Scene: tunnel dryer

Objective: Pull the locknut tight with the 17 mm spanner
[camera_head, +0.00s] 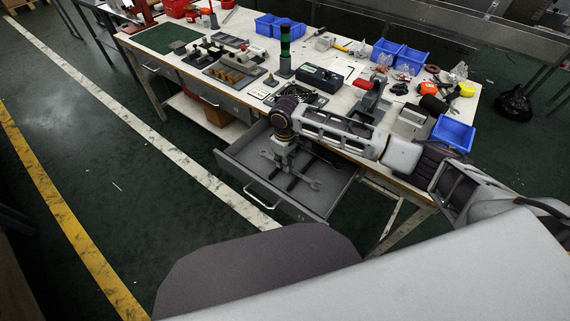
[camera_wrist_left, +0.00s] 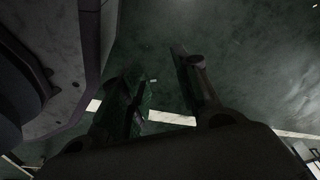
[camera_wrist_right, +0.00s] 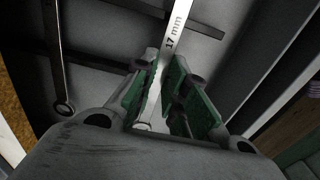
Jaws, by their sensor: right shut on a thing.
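My right gripper (camera_head: 285,163) reaches down into the open drawer (camera_head: 236,176) under the bench. In the right wrist view my right gripper (camera_wrist_right: 162,95) is shut on the flat steel shank of the 17 mm spanner (camera_wrist_right: 176,28), which carries the marking "17 mm". The gripped end is partly hidden between the green finger pads. I cannot tell from these views whether the spanner still touches the drawer floor. My left gripper (camera_wrist_left: 162,90) is open and empty over the dark green floor; the head view does not show it. I cannot make out the locknut in any view.
Another spanner (camera_wrist_right: 58,70) lies in the drawer beside the held one. The bench top (camera_head: 150,36) above carries a dark box (camera_head: 320,79), a green signal tower (camera_head: 285,50), a red and grey vise-like tool (camera_head: 371,92) and blue bins (camera_head: 453,133). Drawer walls surround my right gripper.

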